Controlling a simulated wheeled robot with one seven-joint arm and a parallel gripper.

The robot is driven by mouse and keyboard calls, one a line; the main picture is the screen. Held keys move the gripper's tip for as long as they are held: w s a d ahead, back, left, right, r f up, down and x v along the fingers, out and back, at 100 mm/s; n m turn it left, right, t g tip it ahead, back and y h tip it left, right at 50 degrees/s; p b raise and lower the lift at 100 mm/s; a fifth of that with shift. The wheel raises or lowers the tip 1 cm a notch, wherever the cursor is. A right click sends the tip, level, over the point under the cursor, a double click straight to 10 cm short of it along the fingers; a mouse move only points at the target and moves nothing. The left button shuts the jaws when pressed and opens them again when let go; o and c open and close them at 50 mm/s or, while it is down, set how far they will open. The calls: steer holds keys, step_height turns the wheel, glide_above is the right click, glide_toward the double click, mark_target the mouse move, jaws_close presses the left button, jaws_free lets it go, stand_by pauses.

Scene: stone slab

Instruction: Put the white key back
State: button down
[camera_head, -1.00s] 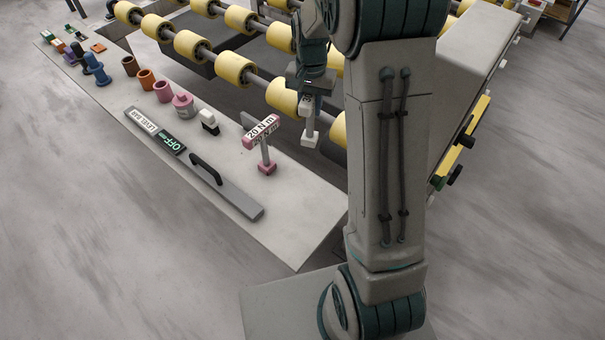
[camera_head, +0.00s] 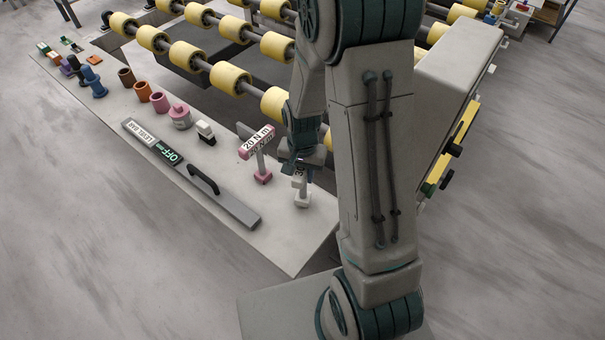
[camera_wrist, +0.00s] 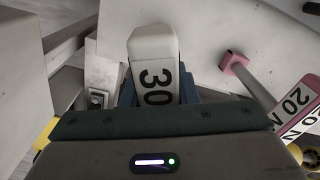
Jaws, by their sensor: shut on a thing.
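The white key (camera_head: 302,198), a T-shaped tool marked "30", is in my gripper (camera_head: 301,168). It hangs roughly upright with its square white foot down at the slab's near right end. I cannot tell if the foot touches the slab. In the wrist view the white key's head (camera_wrist: 153,45) sits between my shut jaws (camera_wrist: 155,95), and its lower part is hidden. The pink key (camera_head: 259,150), marked "20 N m", stands upright on the slab just left of my gripper. It also shows at the right in the wrist view (camera_wrist: 295,105).
The stone slab (camera_head: 290,245) carries a grey bar with a black handle (camera_head: 215,190), an "OFF" display (camera_head: 169,153), a black-and-white switch (camera_head: 206,132) and several coloured cups and pegs. Yellow rollers (camera_head: 230,78) lie behind. The slab's front right corner is bare.

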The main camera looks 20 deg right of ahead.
steer(key=shift+f, duration=0.7)
steer(key=shift+f, duration=0.1)
steer(key=c, duration=1.1)
jaws_free()
